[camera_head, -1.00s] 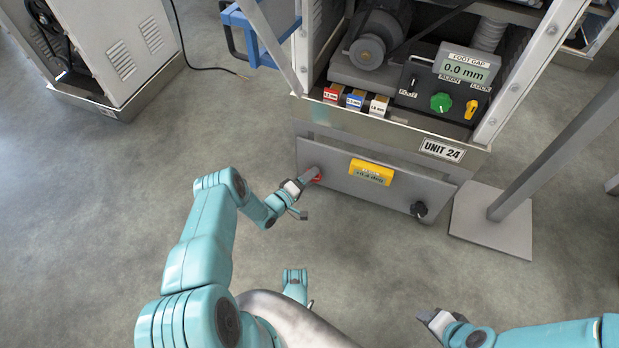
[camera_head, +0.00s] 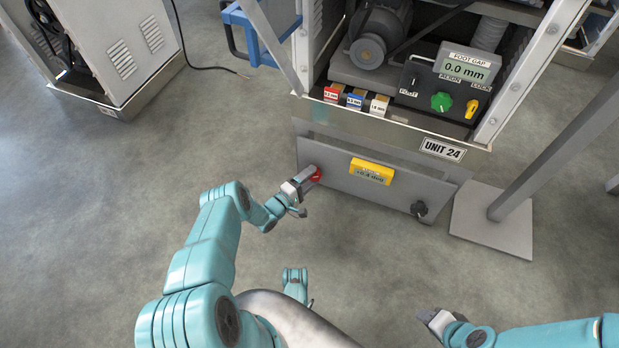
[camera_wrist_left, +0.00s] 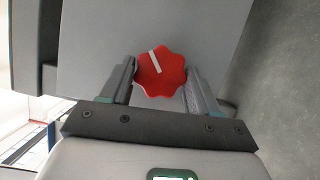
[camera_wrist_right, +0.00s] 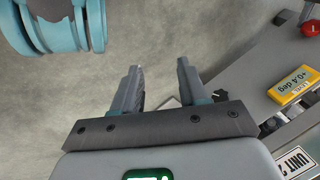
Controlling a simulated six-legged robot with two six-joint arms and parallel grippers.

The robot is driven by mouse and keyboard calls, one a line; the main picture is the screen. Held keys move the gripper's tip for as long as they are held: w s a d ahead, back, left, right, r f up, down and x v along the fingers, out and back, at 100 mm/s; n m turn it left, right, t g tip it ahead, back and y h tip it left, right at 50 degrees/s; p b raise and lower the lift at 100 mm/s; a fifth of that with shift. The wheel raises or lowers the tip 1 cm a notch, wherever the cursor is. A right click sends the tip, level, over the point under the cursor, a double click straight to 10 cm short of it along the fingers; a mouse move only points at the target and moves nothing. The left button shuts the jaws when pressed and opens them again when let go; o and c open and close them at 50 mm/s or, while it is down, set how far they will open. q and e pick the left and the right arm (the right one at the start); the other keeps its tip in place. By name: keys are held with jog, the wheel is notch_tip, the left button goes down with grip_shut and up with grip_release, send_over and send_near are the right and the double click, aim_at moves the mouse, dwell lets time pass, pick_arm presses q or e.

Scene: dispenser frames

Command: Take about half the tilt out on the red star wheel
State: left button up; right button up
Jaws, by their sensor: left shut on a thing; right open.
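The red star wheel (camera_head: 316,173) sits at the left end of the grey front plate (camera_head: 335,190) of the unit. My left gripper (camera_head: 304,181) is shut on it. In the left wrist view the red star wheel (camera_wrist_left: 160,72) lies between both fingers, its white mark tilted toward the upper left. The yellow level (camera_head: 371,171) on the plate also shows in the right wrist view (camera_wrist_right: 294,86), where it reads +0.4 deg. My right gripper (camera_head: 427,316) is open and empty over the floor, away from the plate.
A black knob (camera_head: 418,209) is at the plate's right end. Above are the panel with a foot gap display (camera_head: 467,68) reading 0.0 mm, a green knob (camera_head: 441,101) and a yellow switch (camera_head: 472,108). A grey post on a foot plate (camera_head: 492,222) stands to the right.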

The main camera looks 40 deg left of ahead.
pick_arm(q)
jog(key=o, duration=1)
jog(key=shift+o, duration=0.2)
jog(key=s+a+p, duration=0.1)
jog(key=s+a, duration=0.1)
jog(key=s, duration=1.4)
jog(key=shift+a+f+p, duration=0.25)
jog(key=shift+f+p, duration=0.05)
jog(key=shift+p, duration=0.05)
pick_arm(e)
jog(key=shift+s+a+r+g, duration=0.1)
jog(key=shift+s+r+g, duration=0.2)
jog(key=shift+s+r, duration=0.4)
jog(key=shift+w+r, duration=0.1)
jog(key=shift+r, duration=0.1)
